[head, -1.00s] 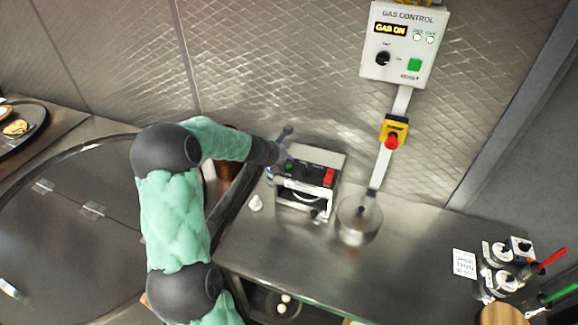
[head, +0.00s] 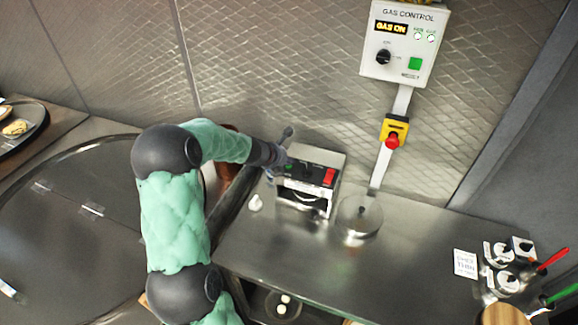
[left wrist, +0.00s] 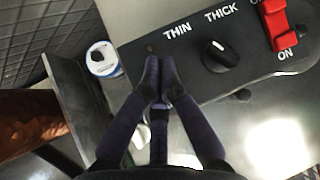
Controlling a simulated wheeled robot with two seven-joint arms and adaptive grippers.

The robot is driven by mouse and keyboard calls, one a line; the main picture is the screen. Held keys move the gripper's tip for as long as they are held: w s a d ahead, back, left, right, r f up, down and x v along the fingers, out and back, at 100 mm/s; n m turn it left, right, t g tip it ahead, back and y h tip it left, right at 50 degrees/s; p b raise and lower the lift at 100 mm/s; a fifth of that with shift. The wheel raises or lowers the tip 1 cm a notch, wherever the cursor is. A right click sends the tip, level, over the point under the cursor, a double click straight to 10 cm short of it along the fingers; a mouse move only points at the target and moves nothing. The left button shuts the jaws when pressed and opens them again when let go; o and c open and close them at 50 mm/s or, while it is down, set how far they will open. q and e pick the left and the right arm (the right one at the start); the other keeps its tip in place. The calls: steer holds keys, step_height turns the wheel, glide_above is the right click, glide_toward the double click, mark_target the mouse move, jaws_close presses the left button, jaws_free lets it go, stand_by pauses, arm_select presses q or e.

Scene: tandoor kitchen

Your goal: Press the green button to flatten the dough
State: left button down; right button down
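The dough press (head: 325,157) stands on the steel counter against the wall. Its black panel carries a red switch (head: 329,177). In the left wrist view the panel shows the words THIN and THICK, a black knob (left wrist: 216,55) and the red switch (left wrist: 279,28) by ON. My left gripper (head: 284,163) is at the panel's left end. In the left wrist view its fingertips (left wrist: 159,68) are together with nothing seen between them, at the panel's edge beside THIN. I see no green button on the panel now; the fingers may cover it. My right gripper is out of view.
A white dough-like piece (head: 255,203) lies left of the press. A round metal pot (head: 358,216) stands to its right. The gas control box (head: 404,42), with its own green button (head: 414,64), and a red emergency knob (head: 392,142) are above.

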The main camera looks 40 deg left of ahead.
mark_target(288, 167)
arm_select(q)
steer(key=shift+f, duration=0.35)
stand_by(0.3)
steer(key=shift+r, duration=0.1)
stand_by(0.3)
steer(key=shift+r+p, duration=0.7)
steer(key=shift+r, duration=0.05)
step_height(288, 167, up, 5)
steer(key=p, duration=0.5)
steer(key=shift+r, duration=0.1)
stand_by(0.8)
